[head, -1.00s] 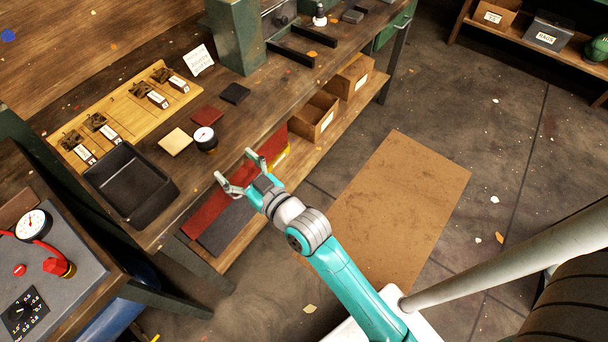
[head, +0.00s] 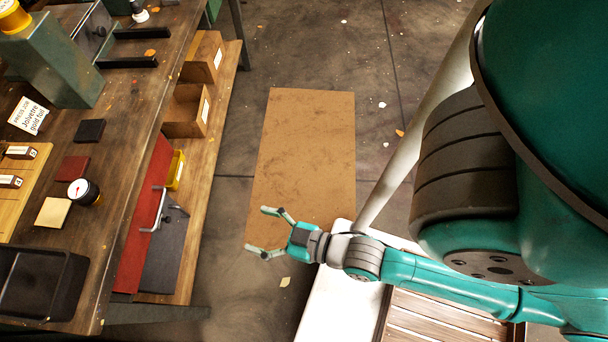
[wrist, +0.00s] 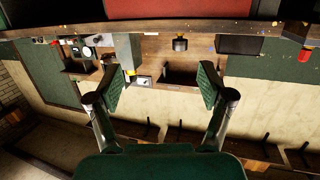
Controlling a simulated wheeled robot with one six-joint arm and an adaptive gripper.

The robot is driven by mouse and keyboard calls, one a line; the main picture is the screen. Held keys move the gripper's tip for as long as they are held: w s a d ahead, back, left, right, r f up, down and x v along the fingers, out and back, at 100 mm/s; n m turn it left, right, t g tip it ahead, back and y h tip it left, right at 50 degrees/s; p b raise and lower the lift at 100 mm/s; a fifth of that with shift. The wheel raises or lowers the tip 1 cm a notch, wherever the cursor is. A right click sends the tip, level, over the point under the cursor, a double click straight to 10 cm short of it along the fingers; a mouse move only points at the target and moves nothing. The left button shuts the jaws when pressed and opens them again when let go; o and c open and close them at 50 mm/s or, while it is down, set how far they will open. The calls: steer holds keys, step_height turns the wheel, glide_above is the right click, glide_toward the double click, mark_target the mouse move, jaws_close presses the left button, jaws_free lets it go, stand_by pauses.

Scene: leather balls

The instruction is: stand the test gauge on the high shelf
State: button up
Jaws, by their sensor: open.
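The test gauge (head: 84,192), with a white dial and a dark round body, stands on the wooden workbench (head: 112,150) in the head view. It is beside a cream square pad (head: 53,212) and a dark red pad (head: 72,169). My gripper (head: 257,230) is open and empty, well to the right of the gauge and clear of the bench, above the floor. Its two spread fingers also show in the wrist view (wrist: 160,88), with nothing between them. I cannot clearly pick out the high shelf in either view.
A black tray (head: 40,285) sits at the bench's near end. Below the bench edge, a lower shelf (head: 190,240) holds red and grey sheets, a yellow bin (head: 176,170) and open wooden boxes (head: 187,110). A brown mat (head: 300,150) lies on open floor.

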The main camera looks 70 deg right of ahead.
steer(key=shift+o, duration=0.5)
steer(key=s+r+g, duration=0.1)
steer(key=s+r, duration=0.2)
steer(key=s, duration=0.9)
steer(key=shift+s+d+r+h, duration=0.3)
steer(key=shift+s+d+r, duration=0.05)
steer(key=shift+d+r, duration=0.05)
steer(key=n+t+y, duration=0.2)
steer(key=t+y, duration=0.1)
glide_toward(94, 194)
steer(key=w, duration=0.2)
steer(key=shift+w+a, duration=0.35)
steer(key=shift+w, duration=1.35)
steer(key=shift+w+a, duration=0.35)
steer(key=shift+w, duration=1.3)
steer(key=shift+w+a, duration=0.3)
steer(key=shift+w, duration=1.4)
